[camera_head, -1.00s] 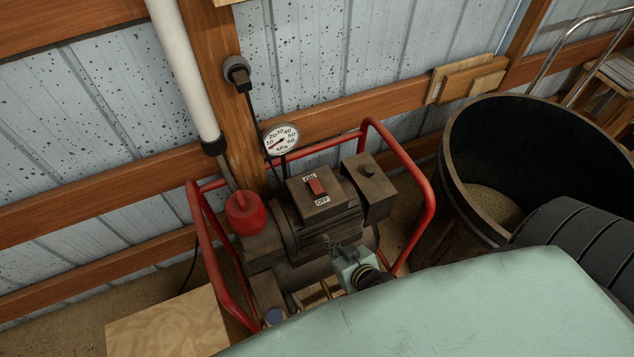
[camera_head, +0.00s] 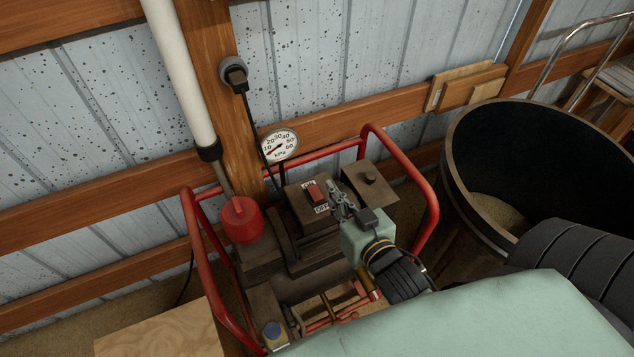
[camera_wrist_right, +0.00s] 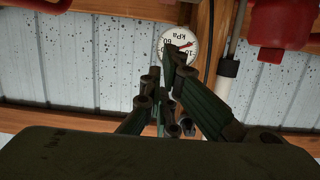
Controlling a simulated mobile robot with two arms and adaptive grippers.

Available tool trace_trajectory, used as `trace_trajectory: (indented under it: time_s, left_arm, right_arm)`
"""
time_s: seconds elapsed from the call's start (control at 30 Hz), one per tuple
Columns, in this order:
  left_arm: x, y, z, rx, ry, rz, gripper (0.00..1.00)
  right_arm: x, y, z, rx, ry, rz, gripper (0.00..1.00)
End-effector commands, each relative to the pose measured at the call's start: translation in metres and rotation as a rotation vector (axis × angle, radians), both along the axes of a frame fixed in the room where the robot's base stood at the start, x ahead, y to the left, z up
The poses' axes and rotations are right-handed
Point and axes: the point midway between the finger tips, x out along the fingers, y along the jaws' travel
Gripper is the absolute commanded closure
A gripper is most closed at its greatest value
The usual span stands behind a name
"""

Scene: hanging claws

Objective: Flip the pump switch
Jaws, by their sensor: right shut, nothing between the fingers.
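The pump switch (camera_head: 315,192) is a small red rocker on a dark box, with an ON label above it and an OFF label below it. The box is on top of the pump (camera_head: 310,240), inside a red tube frame. My right gripper (camera_head: 338,190) is shut and empty, its fingertips just right of the switch in the head view. I cannot tell whether it touches the switch. In the right wrist view the closed fingers (camera_wrist_right: 172,62) point toward the gauge, and the switch is not visible there. My left gripper is not in view.
A round pressure gauge (camera_head: 279,145) stands behind the pump. The red frame (camera_head: 432,205) curves around the pump's sides. A red cap (camera_head: 241,220) is on the left. A large dark tub (camera_head: 455,190) stands at the right. A plywood board (camera_head: 160,332) lies front left.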

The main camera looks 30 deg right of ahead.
Motion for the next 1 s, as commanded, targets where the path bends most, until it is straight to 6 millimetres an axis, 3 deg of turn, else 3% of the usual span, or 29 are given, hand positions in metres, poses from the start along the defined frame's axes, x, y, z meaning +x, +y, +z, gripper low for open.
trace_trajectory:
  time_s: [0.27,0.63,0.8,1.0]
  left_arm:
    - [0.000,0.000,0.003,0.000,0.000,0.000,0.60]
    - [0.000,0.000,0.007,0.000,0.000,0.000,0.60]
    - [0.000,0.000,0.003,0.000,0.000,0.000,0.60]
    - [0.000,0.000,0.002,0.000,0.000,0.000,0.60]
  right_arm:
    - [0.025,-0.001,-0.004,-0.001,-0.003,0.000,1.00]
    - [0.100,-0.006,-0.021,-0.001,-0.002,0.000,1.00]
    - [0.098,-0.005,-0.050,0.001,0.004,0.000,1.00]
    - [0.098,-0.005,-0.062,0.000,0.000,0.001,1.00]
